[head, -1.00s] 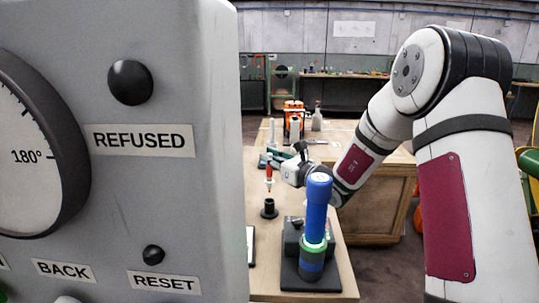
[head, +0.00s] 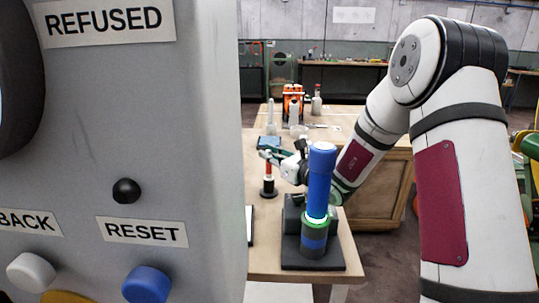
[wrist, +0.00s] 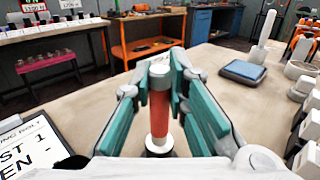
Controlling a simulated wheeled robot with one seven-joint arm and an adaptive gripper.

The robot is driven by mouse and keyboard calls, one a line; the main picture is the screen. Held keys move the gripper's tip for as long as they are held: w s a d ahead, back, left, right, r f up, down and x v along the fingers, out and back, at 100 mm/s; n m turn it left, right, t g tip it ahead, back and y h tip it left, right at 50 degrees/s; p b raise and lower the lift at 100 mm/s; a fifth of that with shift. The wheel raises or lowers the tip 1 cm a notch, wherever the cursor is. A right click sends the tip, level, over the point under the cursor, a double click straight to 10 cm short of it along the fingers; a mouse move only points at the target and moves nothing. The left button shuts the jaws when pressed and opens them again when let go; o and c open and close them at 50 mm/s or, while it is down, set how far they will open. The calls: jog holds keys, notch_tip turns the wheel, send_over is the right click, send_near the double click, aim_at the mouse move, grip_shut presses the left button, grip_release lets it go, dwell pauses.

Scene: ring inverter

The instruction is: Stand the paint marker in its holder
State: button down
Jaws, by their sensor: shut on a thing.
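The paint marker (head: 268,166) has a red barrel and is upright over the small black holder (head: 269,191) on the workbench. In the wrist view the red marker (wrist: 161,112) stands between my teal fingers, its pale lower end meeting the dark holder (wrist: 158,151). The lower end seems to be in the holder's opening, but how deep is hidden. My gripper (wrist: 160,72) is shut on the marker's upper part. In the head view my gripper (head: 270,156) is small and reaches the marker from the right.
A grey control panel (head: 120,90) with buttons fills the left of the head view. A tall blue cylinder (head: 320,180) with a glowing ring stands on a black base right of the holder. A blue-grey tablet (wrist: 247,72) lies farther back.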

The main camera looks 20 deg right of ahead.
jog(key=shift+f, duration=0.2)
dwell(0.3)
jog(key=c, duration=1.5)
grip_release()
jog(key=v, duration=1.2)
